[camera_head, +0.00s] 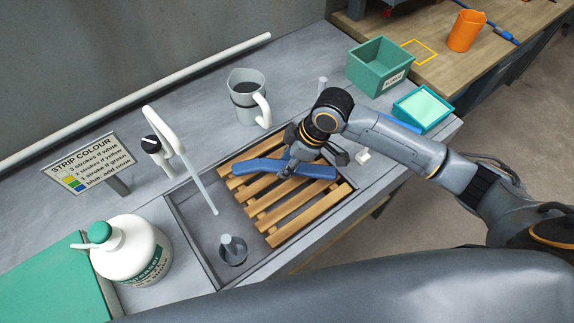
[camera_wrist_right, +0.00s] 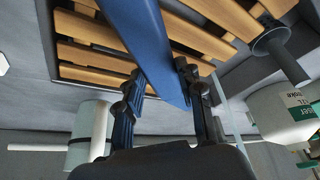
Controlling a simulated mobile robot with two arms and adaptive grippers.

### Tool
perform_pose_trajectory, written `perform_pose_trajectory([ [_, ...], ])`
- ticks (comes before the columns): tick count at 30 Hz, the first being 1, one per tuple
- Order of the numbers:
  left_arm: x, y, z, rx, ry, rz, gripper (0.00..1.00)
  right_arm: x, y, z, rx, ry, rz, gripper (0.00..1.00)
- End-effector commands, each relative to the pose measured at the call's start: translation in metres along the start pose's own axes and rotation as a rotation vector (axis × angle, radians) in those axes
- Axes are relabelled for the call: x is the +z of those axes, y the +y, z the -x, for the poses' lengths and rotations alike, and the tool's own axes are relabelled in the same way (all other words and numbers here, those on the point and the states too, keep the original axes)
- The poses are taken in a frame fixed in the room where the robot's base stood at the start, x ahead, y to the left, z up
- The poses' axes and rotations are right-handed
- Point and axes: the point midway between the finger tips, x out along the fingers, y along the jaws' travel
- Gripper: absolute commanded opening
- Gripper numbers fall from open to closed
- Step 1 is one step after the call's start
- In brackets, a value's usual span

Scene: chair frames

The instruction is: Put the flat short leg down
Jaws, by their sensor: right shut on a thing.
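The flat short leg (camera_head: 255,166) is a blue bar. It lies across the line of the wooden slats (camera_head: 294,215) in the head view, at the upper part of the rack. My right gripper (camera_head: 290,168) is shut on it near its middle and hides part of it. In the right wrist view the leg (camera_wrist_right: 150,45) runs between the two fingers of my right gripper (camera_wrist_right: 162,78), with the slats behind it. I cannot tell whether the leg touches the slats. My left gripper is not in view.
The rack sits over a grey sink (camera_head: 200,215) with a tap (camera_head: 178,150). A mug (camera_head: 243,105) stands behind it, and a white jug (camera_head: 143,250) and a sign (camera_head: 83,165) at left. A green bin (camera_head: 369,70) and teal tray (camera_head: 422,110) stand at right.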

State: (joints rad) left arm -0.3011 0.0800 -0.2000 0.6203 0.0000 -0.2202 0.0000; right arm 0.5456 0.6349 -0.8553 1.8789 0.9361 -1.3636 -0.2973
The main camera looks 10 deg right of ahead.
Motion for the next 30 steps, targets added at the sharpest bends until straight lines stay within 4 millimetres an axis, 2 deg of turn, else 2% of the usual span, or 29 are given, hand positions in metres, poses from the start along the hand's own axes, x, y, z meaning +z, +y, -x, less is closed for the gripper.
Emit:
perform_pose_trajectory([
  [3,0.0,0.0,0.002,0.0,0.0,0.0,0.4,0.002,0.007,-0.009,0.0,-0.001,-0.002,0.0],
  [9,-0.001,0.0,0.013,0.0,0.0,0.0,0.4,0.012,0.005,-0.032,-0.001,-0.001,-0.002,0.0],
  [21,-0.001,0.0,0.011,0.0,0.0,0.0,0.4,0.015,0.005,-0.038,0.001,0.0,0.0,0.0],
  [22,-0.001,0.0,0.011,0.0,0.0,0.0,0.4,0.015,0.005,-0.038,0.0,0.0,0.0,0.41],
  [24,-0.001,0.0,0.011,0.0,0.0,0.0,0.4,0.015,0.005,-0.038,0.0,0.0,0.0,0.55],
  [25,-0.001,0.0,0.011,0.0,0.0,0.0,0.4,0.015,0.005,-0.038,0.0,-0.001,0.0,0.6],
  [30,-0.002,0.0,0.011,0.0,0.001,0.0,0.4,0.015,0.005,-0.037,0.0,-0.001,0.0,0.6],
])
